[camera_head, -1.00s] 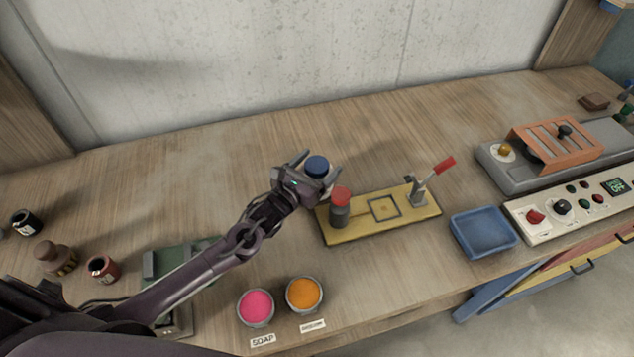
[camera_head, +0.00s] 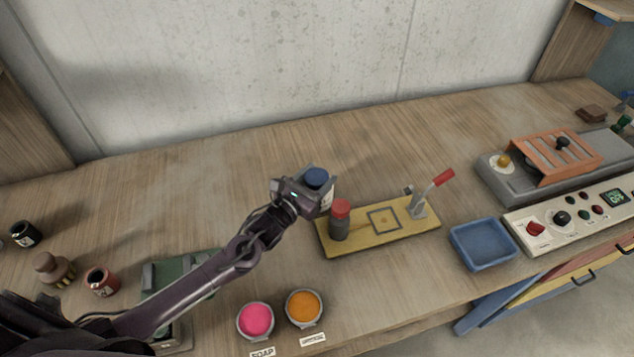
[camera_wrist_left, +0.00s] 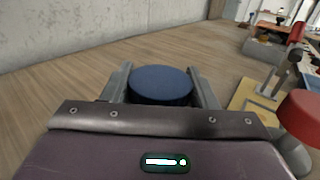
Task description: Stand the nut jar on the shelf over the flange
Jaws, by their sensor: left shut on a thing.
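My left gripper (camera_head: 322,190) is shut on a jar with a dark blue lid (camera_head: 315,177), just behind the left end of a yellow board. A bit of pale label shows on the jar; I cannot read it, so I cannot confirm that it is the nut jar. In the left wrist view the blue lid (camera_wrist_left: 161,84) sits between the two fingers, and the jar's body is hidden below. A wooden shelf edge (camera_head: 606,10) shows at the upper right. I cannot make out a flange. My right gripper is not in view.
The yellow board (camera_head: 358,239) bears a red-topped grey cylinder (camera_head: 340,222) and a red-handled lever (camera_head: 432,187). A blue tray (camera_head: 482,244), a control panel (camera_head: 575,213) and pink (camera_head: 256,320) and orange (camera_head: 304,307) pots stand nearby. The bench behind is clear.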

